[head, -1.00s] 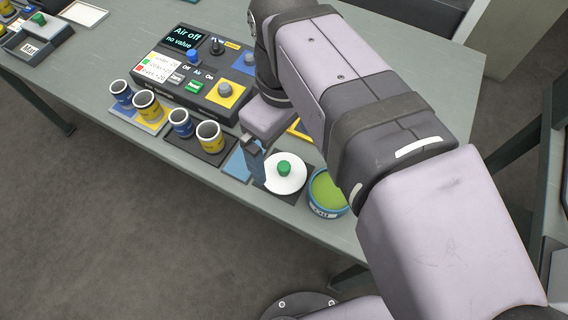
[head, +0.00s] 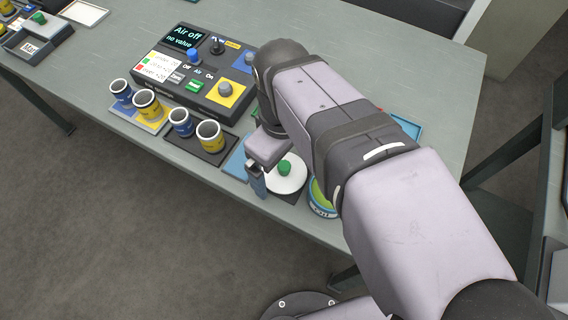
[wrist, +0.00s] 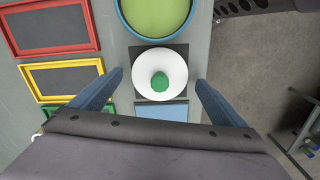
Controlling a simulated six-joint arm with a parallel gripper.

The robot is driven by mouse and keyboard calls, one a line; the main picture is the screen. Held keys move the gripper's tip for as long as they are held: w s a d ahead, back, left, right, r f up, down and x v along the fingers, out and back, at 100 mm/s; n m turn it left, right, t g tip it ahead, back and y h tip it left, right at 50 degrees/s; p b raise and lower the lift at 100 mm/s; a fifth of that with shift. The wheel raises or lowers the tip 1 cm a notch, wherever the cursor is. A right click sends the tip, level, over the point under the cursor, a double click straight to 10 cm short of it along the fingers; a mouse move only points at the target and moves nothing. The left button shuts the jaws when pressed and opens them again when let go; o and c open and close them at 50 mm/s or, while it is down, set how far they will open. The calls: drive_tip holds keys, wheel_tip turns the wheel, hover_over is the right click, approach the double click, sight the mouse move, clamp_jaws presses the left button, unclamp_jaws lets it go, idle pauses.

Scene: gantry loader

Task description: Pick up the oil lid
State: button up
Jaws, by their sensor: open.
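The oil lid is a white disc (head: 290,184) with a green knob, lying on a dark square pad on the table. It also shows in the wrist view (wrist: 140,74), centred between my fingers but ahead of their tips. My gripper (wrist: 160,77) is open and empty, with one blue finger to each side of the lid. In the head view my gripper is at the lid's left, covering part of its edge. The open pot of green oil (head: 322,199) stands right of the lid, partly hidden by my arm; it also shows in the wrist view (wrist: 155,15).
A blue pad (wrist: 161,112) lies beside the lid's pad. Red (wrist: 50,27) and yellow (wrist: 62,79) framed trays lie to one side. Several blue and yellow cups (head: 209,136) and a control box (head: 190,85) stand left of my gripper. The table's front edge is close.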

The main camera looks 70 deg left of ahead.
drive_tip(key=c, duration=1.2)
drive_tip(key=shift+o, duration=0.2)
drive_tip(key=shift+r, duration=0.15)
wheel_tip(320, 180, up, 10)
wheel_tip(320, 180, up, 10)
drive_tip(key=m+p, duration=0.1)
drive_tip(key=p, duration=1.1)
hover_over(283, 164)
drive_tip(key=w, duration=0.4)
drive_tip(key=w+d+r+p, duration=0.2)
drive_tip(key=d+r+p, duration=0.1)
drive_tip(key=d+p, duration=0.3)
drive_tip(key=d+f+p, duration=0.5)
drive_tip(key=f+p, duration=0.1)
drive_tip(key=f, duration=0.1)
drive_tip(key=w+a+f+n, duration=0.1)
drive_tip(key=a+f, duration=0.2)
drive_tip(key=f, duration=0.2)
drive_tip(key=shift+w+a, duration=0.15)
drive_tip(key=shift+a, duration=0.15)
